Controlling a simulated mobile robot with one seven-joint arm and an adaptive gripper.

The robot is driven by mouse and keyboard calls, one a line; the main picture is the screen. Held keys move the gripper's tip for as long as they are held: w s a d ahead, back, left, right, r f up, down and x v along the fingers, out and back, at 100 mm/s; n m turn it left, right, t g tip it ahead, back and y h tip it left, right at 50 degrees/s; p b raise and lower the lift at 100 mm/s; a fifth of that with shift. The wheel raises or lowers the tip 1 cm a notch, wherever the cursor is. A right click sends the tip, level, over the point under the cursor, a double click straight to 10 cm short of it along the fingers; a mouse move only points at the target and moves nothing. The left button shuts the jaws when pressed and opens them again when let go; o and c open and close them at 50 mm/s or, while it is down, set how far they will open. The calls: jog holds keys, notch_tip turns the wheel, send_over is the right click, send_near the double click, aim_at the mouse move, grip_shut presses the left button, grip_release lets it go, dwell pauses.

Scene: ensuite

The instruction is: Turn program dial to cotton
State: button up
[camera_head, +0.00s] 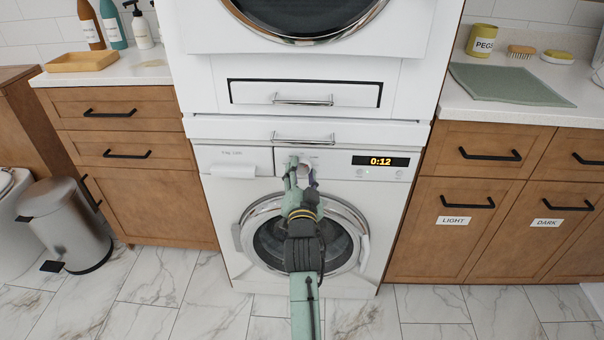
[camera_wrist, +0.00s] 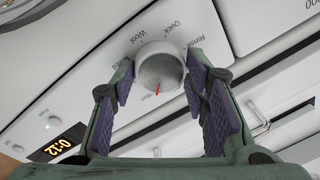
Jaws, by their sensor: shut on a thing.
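The program dial (camera_wrist: 160,66) is a round silver-white knob with a red pointer line on the washer (camera_head: 230,190). In the wrist view its pointer points down and slightly left, beside a partly hidden label that I cannot read fully. Labels Wool, Quick and Rinse show around the upper side of the dial. My gripper (camera_wrist: 163,98) has its purple-padded fingers on either side of the dial and is shut on it. In the head view my gripper (camera_head: 302,174) is at the washer's panel and covers much of the dial.
The washer display (camera_head: 381,161) reads 0:12, with small buttons below it. A closed drawer with a handle (camera_head: 303,138) lies just above the panel. The round washer door (camera_head: 345,215) is behind my arm. Wooden cabinets (camera_head: 490,215) stand on both sides.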

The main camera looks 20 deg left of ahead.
jog(key=o, duration=1.2)
jog(key=shift+c, duration=0.2)
jog(key=v, duration=1.2)
